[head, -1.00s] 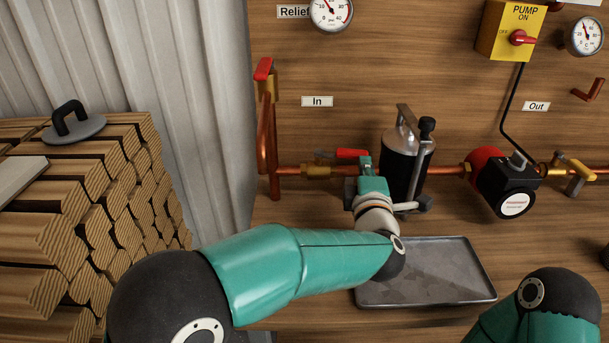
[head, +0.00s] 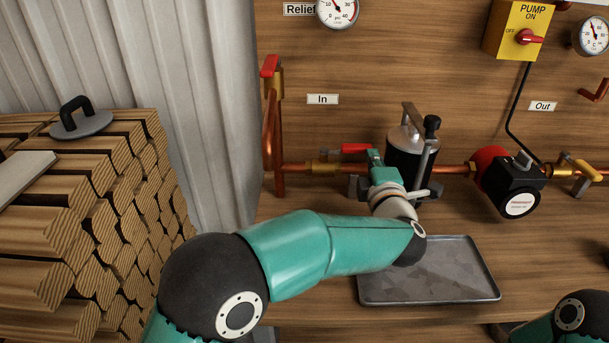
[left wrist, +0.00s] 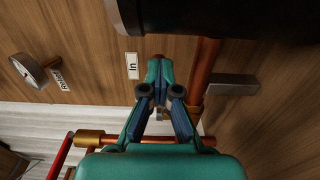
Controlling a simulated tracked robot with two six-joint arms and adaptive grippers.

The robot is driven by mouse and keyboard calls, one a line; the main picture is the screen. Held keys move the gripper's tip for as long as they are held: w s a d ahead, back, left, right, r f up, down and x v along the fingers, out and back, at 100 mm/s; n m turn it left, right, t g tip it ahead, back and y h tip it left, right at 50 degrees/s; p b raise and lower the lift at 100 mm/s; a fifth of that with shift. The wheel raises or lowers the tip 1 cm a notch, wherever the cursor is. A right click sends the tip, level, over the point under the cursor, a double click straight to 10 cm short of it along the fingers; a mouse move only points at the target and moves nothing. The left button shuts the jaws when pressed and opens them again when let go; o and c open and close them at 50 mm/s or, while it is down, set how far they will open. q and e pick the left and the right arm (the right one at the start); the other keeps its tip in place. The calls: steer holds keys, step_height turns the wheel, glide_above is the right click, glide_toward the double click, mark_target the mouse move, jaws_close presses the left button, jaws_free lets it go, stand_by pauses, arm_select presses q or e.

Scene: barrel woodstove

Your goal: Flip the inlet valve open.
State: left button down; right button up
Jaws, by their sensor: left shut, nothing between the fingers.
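The inlet valve is a brass body (head: 322,168) on the horizontal copper pipe, below the "In" label (head: 322,99). Its red lever (head: 355,148) points right, roughly along the pipe. My left gripper (head: 374,156) is shut and empty, with its tips beside the lever's right end; I cannot tell whether they touch. In the left wrist view, the closed fingers (left wrist: 155,64) show in the middle, with a bit of red at their tips and the copper pipe (left wrist: 203,72) to their right. The valve body is mostly hidden there. My right gripper is out of view.
A black canister with a silver top (head: 412,140) stands just right of my left gripper. A red and black pump (head: 505,180) is farther right. A grey tray (head: 470,292) lies below. Another red-handled valve (head: 269,67) is at upper left. Stacked logs (head: 90,215) fill the left.

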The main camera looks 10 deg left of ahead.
arm_select(q)
steer(key=s+d, duration=0.1)
steer(key=s, duration=0.6)
steer(key=shift+s+d, duration=0.2)
steer(key=shift+f, duration=0.1)
